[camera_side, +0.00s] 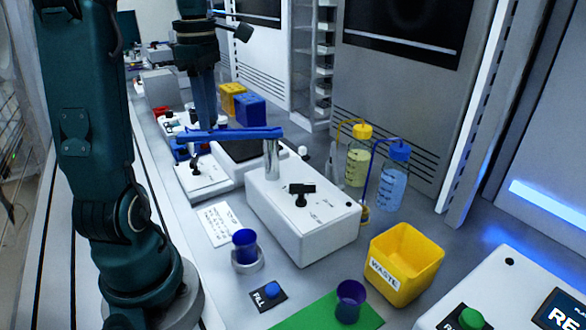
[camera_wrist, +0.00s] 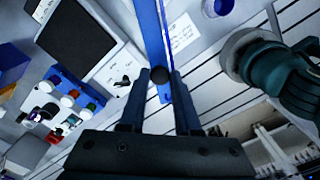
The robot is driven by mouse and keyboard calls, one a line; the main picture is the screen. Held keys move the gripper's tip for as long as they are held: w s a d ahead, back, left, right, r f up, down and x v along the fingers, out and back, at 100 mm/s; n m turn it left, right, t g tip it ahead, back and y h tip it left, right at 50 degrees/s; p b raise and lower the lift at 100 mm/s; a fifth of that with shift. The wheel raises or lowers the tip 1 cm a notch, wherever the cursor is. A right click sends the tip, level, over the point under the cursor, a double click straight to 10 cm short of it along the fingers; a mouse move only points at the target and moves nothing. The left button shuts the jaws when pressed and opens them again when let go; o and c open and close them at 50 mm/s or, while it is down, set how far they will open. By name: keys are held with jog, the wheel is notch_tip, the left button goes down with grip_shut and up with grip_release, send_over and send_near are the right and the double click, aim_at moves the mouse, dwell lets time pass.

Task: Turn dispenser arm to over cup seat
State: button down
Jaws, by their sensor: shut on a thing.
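The dispenser arm (camera_side: 245,132) is a blue bar on a chrome post (camera_side: 272,160) that rises from a white box (camera_side: 318,225). It points left in the side view, away from the cup seat. The cup seat (camera_side: 247,266) is a pale ring in front of the box with a blue cup (camera_side: 245,243) standing in it. My gripper (camera_side: 207,128) is at the bar's free end. In the wrist view the fingers (camera_wrist: 165,85) are shut on a dark knob (camera_wrist: 159,75) at the end of the blue bar (camera_wrist: 153,35). The finger contact is partly hidden in the side view.
A black lever (camera_side: 301,192) stands on the box. A white lettered card (camera_side: 225,222) lies beside the cup seat. Bottles (camera_side: 393,180) stand behind.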

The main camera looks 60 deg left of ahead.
jog(key=d+n, duration=1.1)
jog(key=n, duration=0.1)
jog(key=shift+w+d, duration=0.3)
jog(key=shift+w, duration=0.15)
dwell(0.4)
jog(key=c, duration=0.6)
grip_release()
jog(key=shift+r, duration=2.6)
